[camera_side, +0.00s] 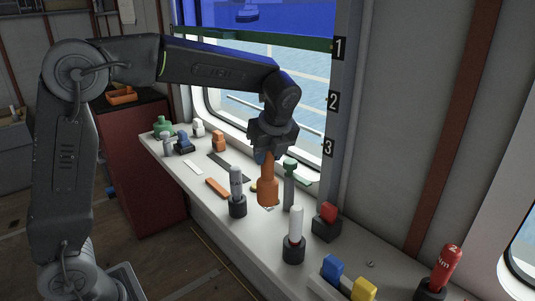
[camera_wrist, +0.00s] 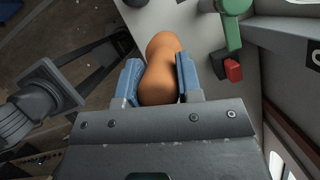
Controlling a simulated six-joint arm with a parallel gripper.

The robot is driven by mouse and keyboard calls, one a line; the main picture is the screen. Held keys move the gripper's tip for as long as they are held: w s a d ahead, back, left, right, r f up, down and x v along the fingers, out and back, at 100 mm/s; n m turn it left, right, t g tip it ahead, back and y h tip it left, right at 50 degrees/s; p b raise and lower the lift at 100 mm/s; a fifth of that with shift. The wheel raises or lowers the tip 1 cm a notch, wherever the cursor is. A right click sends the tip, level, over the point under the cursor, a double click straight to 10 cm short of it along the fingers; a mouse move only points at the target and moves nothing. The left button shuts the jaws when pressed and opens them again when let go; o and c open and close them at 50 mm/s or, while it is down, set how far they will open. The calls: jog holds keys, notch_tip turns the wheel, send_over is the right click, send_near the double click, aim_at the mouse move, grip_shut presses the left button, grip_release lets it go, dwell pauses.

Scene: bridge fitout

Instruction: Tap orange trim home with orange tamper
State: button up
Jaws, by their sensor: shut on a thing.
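My gripper (camera_side: 264,152) is shut on the handle of the orange tamper (camera_side: 267,190) and holds it upright, head down, over the white counter. In the wrist view the tamper (camera_wrist: 161,62) sits between the blue finger pads of my gripper (camera_wrist: 157,82). Whether its lower end touches the counter is unclear. A flat orange strip, which looks like the orange trim (camera_side: 217,187), lies on the counter to the left of the tamper, apart from it. The strip is not visible in the wrist view.
A grey cylinder in a black holder (camera_side: 237,197) stands just left of the tamper, and a green-topped tool (camera_side: 289,180) stands just right. A white cylinder (camera_side: 295,232) and a red block on a black base (camera_side: 327,222) stand nearer. The window wall borders the counter.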

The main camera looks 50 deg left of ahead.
grip_shut()
jog(key=r, duration=0.7)
jog(key=a+r, duration=0.1)
jog(key=r, duration=0.3)
jog(key=shift+w+r, duration=0.1)
jog(key=shift+r, duration=0.05)
jog(key=a+n+g, duration=0.2)
jog(key=a+n, duration=0.4)
jog(key=a, duration=1.8)
notch_tip(320, 180, down, 11)
jog(key=shift+s, duration=0.35)
jog(key=shift+f, duration=2.05)
